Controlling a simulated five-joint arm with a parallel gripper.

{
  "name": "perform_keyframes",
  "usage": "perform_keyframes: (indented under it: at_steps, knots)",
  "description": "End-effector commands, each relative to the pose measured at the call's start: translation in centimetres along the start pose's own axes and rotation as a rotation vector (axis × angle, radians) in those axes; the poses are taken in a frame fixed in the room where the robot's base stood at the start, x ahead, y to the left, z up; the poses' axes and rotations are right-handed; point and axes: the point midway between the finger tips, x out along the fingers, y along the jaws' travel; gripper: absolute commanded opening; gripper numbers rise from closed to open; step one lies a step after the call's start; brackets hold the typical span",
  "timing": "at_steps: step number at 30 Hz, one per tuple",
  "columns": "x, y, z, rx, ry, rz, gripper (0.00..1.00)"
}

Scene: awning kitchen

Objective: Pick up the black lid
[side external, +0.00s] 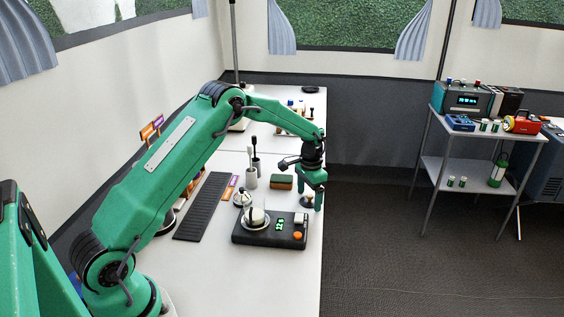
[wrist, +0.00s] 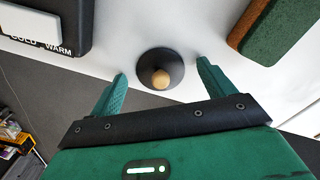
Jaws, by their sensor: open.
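The black lid is a small dark round disc with a tan knob; in the wrist view the black lid (wrist: 147,82) lies on the white tabletop close to its edge. My gripper (wrist: 161,70) is open and empty, with one green finger on each side of the lid in that picture. I cannot tell whether the fingertips are down at the lid's height. In the side view my gripper (side external: 311,196) points down over the right edge of the table, and the lid (side external: 305,202) is partly hidden behind it.
A cup with brushes (side external: 251,178) stands farther left. The table's right edge drops to grey floor.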

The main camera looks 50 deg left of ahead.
Motion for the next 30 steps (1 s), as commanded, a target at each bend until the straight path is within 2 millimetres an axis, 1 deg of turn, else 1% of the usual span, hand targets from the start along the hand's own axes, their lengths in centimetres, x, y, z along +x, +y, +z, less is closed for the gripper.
perform_keyframes:
  at_steps: [12, 14, 18, 20, 30]
  knots:
    - [-0.02, -0.01, 0.01, 0.0, 0.0, 0.0, 0.82]
    - [-0.02, -0.01, 0.0, 0.0, 0.0, 0.0, 0.72]
    - [-0.03, -0.01, 0.01, 0.0, 0.0, 0.0, 0.44]
    - [-0.03, -0.01, 0.0, 0.0, 0.0, 0.0, 0.34]
    - [-0.21, -0.02, -0.01, 0.0, 0.001, 0.0, 0.34]
